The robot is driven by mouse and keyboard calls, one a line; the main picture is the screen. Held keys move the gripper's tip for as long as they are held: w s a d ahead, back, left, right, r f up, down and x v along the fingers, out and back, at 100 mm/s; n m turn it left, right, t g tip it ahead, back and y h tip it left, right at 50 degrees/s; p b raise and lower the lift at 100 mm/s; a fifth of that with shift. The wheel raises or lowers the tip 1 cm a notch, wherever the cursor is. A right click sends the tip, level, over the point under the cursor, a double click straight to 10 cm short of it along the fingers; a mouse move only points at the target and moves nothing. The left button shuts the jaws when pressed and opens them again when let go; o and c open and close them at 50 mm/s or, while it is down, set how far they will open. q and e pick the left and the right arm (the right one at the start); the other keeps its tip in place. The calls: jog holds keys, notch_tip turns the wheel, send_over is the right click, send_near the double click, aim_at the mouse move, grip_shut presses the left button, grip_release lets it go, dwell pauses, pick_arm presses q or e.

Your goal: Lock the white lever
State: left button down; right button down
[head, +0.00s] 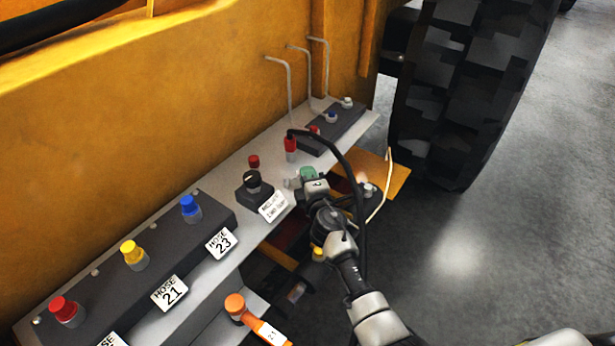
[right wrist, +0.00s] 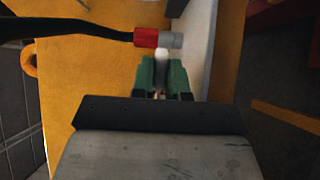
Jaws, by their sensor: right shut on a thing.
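My right gripper (head: 306,174) reaches in from the lower right in the head view, at the front edge of the grey shelf. Its green fingers also show in the right wrist view (right wrist: 162,76). They are shut on a white, round-ended piece, which looks like the tip of the white lever (right wrist: 161,55). The rest of the lever is hidden by the fingers and the gripper body. In the head view I cannot make out the lever's position behind the gripper. My left gripper is not in view.
A red hose connector (head: 291,146) with a black hose stands just behind the gripper. A black knob block (head: 252,187), a coupling panel (head: 190,235) and an orange lever (head: 237,306) lie to the left. A large tyre (head: 465,90) is at right; the floor beside it is clear.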

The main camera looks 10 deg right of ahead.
jog(key=c, duration=1.4)
grip_release()
jog(key=shift+f, duration=0.1)
jog(key=shift+o, duration=1.4)
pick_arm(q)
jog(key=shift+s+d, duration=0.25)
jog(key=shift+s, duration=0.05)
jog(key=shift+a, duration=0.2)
pick_arm(e)
jog(key=shift+s, duration=0.15)
jog(key=shift+s, duration=0.25)
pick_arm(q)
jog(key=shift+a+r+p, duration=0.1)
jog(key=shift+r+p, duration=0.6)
pick_arm(e)
jog(key=s, duration=1)
jog(key=shift+d, duration=0.2)
